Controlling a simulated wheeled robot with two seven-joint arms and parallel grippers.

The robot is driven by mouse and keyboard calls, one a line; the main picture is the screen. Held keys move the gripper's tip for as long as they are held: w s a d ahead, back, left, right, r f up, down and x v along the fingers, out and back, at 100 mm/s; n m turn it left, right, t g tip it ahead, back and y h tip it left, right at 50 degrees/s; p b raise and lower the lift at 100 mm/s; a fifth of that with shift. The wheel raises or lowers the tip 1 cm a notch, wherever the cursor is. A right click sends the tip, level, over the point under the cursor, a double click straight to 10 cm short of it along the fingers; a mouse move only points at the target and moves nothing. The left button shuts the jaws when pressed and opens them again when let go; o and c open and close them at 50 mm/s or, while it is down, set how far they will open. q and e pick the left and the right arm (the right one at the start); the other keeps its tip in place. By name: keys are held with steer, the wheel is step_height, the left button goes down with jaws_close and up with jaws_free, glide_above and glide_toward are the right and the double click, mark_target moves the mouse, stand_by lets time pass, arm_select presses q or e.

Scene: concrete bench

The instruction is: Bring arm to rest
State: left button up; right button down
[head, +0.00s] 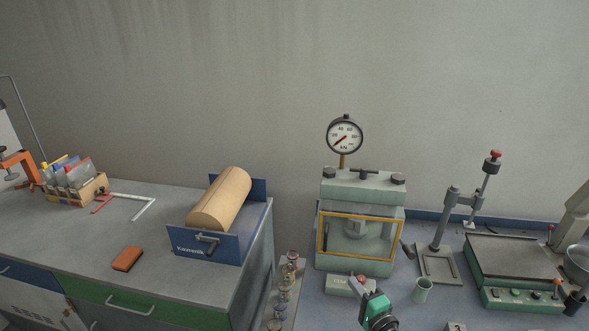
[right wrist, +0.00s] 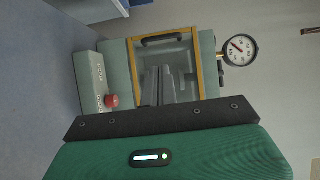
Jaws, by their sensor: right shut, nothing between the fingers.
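My right gripper (head: 358,286) comes in from the bottom of the head view, with a green and black body. It is in front of the pale green press (head: 362,187), near the press's low control box (head: 345,286). In the right wrist view its grey fingers (right wrist: 161,84) are together and empty, in front of the press's yellow-framed window (right wrist: 197,62). The control box with a red button (right wrist: 112,101) also shows there. I cannot tell how far the fingers are from the press. My left gripper is not in view.
A dial gauge (head: 345,135) tops the press. Right of it stand a small cup (head: 422,290), a stand with a post (head: 441,262) and a green-based flat device (head: 520,299). Small jars (head: 284,284) line the left. A paper-roll holder (head: 257,232) and orange block (head: 127,259) sit on the left bench.

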steer(key=s+a+f+n+g+y, duration=0.1)
steer(key=s+a+f+n+g, duration=0.2)
steer(key=s+n, duration=0.35)
steer(key=s+a+f+n+g+y, duration=0.1)
steer(key=s+a+n+g, duration=0.2)
steer(key=s+n+g, duration=0.35)
steer(key=s+d+n+g+h, duration=0.2)
steer(key=s+d+h, duration=0.15)
steer(key=s, duration=0.65)
steer(key=s+d+n+g+h, duration=0.1)
steer(key=s+d+g+h, duration=0.2)
steer(key=s, duration=0.6)
steer(key=s+d+f+x, duration=0.1)
steer(key=s+x, duration=0.2)
steer(key=x, duration=1.2)
steer(key=s+d+f+x, duration=0.1)
steer(key=s+x, duration=0.3)
steer(key=x, duration=1)
steer(key=s+d+f+g, duration=0.1)
steer(key=s+d+f, duration=0.1)
steer(key=s+f, duration=0.8)
steer(key=s+d+f, duration=0.2)
steer(key=s+f, duration=0.8)
steer(key=f, duration=0.1)
steer(key=shift+n+g+h, duration=0.35)
steer(key=shift+n, duration=0.05)
steer(key=shift+d, duration=0.1)
